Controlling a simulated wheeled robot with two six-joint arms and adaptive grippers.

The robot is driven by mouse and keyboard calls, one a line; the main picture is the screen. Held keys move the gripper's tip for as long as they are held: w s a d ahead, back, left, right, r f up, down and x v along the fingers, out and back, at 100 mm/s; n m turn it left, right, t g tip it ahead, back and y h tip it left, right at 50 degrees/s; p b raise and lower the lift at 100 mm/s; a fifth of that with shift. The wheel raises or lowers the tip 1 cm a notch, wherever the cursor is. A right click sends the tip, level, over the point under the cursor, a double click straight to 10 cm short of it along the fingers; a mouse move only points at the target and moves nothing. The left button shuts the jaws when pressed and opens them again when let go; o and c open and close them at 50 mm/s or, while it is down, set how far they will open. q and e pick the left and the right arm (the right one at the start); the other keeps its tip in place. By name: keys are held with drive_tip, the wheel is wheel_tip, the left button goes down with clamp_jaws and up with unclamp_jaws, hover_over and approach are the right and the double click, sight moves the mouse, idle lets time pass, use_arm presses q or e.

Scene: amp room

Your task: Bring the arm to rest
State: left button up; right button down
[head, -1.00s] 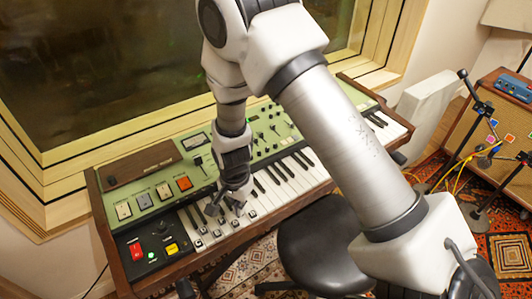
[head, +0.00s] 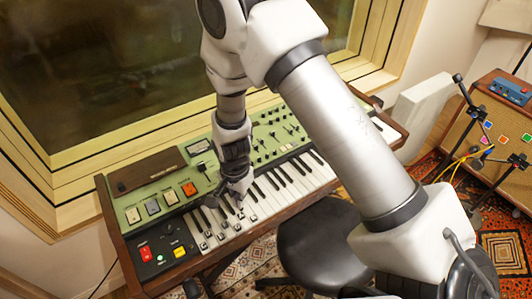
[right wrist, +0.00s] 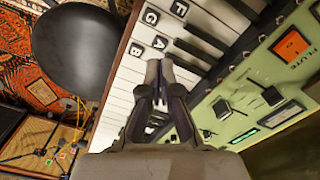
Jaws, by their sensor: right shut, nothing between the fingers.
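My right arm reaches down across the head view to a green-panelled keyboard instrument (head: 165,205) with wooden ends. My right gripper (head: 236,206) is low over the left part of its white and black keys (head: 300,178). In the right wrist view the fingers of this gripper (right wrist: 160,72) are together, with nothing between them. They hang over or close to the lettered keys (right wrist: 140,48); I cannot tell whether they touch. My left gripper is not in view.
A black round stool (head: 322,248) stands in front of the keys. A wooden-framed window (head: 90,90) is behind the instrument. An amplifier (head: 480,135) with a blue box (head: 510,90) on top and microphone stands (head: 474,108) are at the right, on a patterned rug (head: 505,245).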

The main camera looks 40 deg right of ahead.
drive_tip(key=shift+r, duration=0.2)
idle(0.3)
drive_tip(key=g, duration=0.2)
hover_over(251, 231)
wheel_tip(251, 231, down, 5)
drive_tip(key=shift+r, duration=0.15)
drive_tip(key=s+d+f+n+t, duration=0.1)
drive_tip(key=s+f+n, duration=0.3)
drive_tip(key=s+n, duration=0.2)
drive_tip(key=s+d+f+n+t, duration=0.1)
drive_tip(key=s+f+n, duration=0.3)
drive_tip(key=s, duration=0.6)
drive_tip(key=shift+f+n, duration=0.15)
drive_tip(key=shift+n, duration=0.95)
drive_tip(key=shift+s+d, duration=0.1)
